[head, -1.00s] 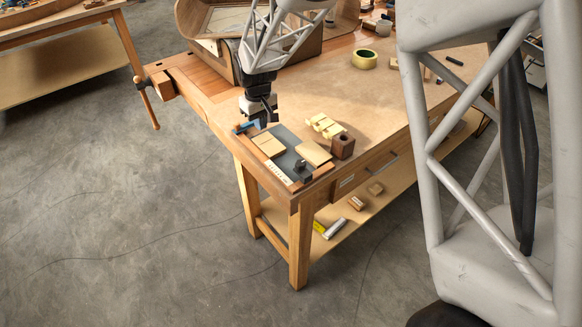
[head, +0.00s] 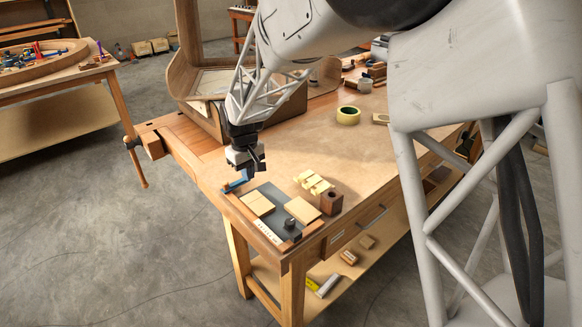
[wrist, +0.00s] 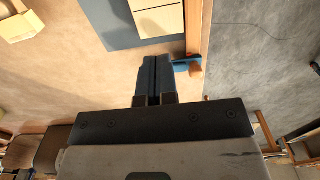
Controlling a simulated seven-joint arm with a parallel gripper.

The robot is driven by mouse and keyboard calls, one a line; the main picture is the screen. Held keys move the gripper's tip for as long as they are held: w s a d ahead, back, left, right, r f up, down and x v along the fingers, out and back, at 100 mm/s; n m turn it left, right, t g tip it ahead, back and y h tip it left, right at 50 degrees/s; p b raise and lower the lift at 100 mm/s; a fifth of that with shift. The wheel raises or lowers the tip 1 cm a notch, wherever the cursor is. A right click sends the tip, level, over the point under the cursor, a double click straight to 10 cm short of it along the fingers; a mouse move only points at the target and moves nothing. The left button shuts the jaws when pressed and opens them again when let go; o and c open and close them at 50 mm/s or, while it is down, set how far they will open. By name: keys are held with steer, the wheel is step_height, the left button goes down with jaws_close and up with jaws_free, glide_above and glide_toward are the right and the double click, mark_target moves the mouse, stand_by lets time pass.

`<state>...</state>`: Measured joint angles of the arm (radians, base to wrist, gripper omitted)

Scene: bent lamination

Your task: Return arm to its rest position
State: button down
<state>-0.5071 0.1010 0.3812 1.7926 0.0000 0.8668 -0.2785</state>
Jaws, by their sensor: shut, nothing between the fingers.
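My gripper (head: 252,174) hangs over the near left part of the workbench (head: 290,155), just above the back end of a dark grey mat. In the wrist view the fingers of my gripper (wrist: 154,68) are pressed together with nothing between them. A small blue tool (head: 234,184) lies at the bench's left edge by the gripper; it also shows in the wrist view (wrist: 185,65), beside the fingertips.
The dark mat (head: 272,211) holds pale wood pieces (head: 257,203) and a black knob-like object (head: 291,222). A dark wood block (head: 331,202) and yellow notched piece (head: 312,183) stand beside it. A curved wooden form (head: 205,110) and tape roll (head: 348,115) are farther back.

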steer(key=s+d+r+m, duration=0.2)
steer(key=s+d+r, duration=0.3)
steer(key=d, duration=0.3)
steer(key=s+d+r+m+t, duration=0.1)
steer(key=s+d+r, duration=0.35)
steer(key=d, duration=0.35)
steer(key=s+d+r+m, duration=0.2)
steer(key=s+d+r, duration=0.25)
steer(key=d, duration=0.25)
steer(key=s+d+m, duration=0.2)
steer(key=s+d, duration=0.4)
steer(key=s, duration=0.4)
steer(key=s+d+m+t, duration=0.1)
steer(key=s+d+m, duration=0.1)
steer(key=s+d, duration=0.5)
steer(key=s, duration=0.4)
steer(key=shift+s+d+r+t, duration=0.15)
steer(key=shift+d+r+t, duration=0.05)
steer(key=shift+r+t, duration=0.1)
